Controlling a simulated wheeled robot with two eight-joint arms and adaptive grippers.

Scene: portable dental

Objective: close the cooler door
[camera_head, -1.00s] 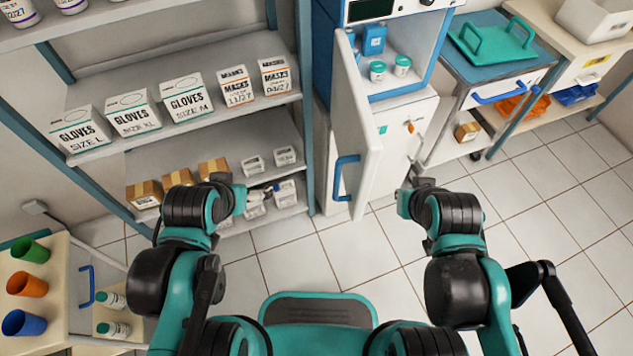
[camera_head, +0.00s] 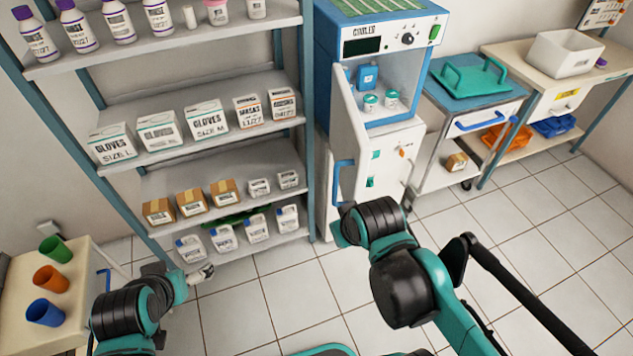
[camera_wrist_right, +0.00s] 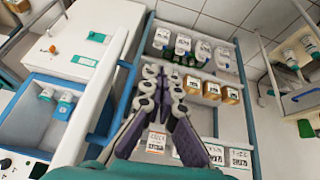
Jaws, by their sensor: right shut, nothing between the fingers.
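The cooler (camera_head: 330,60) stands at the back centre, its door (camera_head: 347,130) swung open toward me and seen nearly edge-on. Its blue handle (camera_head: 340,180) is on the door's left, outer face. My right gripper is just below the door's lower end in the head view, its fingers largely hidden by my wrist. In the right wrist view my right gripper (camera_wrist_right: 164,75) is shut and empty, beside the outer face of the door (camera_wrist_right: 98,95); I cannot tell whether it touches. My left gripper (camera_head: 203,273) is low at left, away from the cooler, its opening too small to judge.
A shelf unit (camera_head: 210,155) with boxes and bottles stands left of the cooler. A trolley (camera_head: 470,130) with a teal tray (camera_head: 475,76) stands to its right. A table with coloured cups (camera_head: 75,270) is at front left. The tiled floor (camera_head: 285,290) is open.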

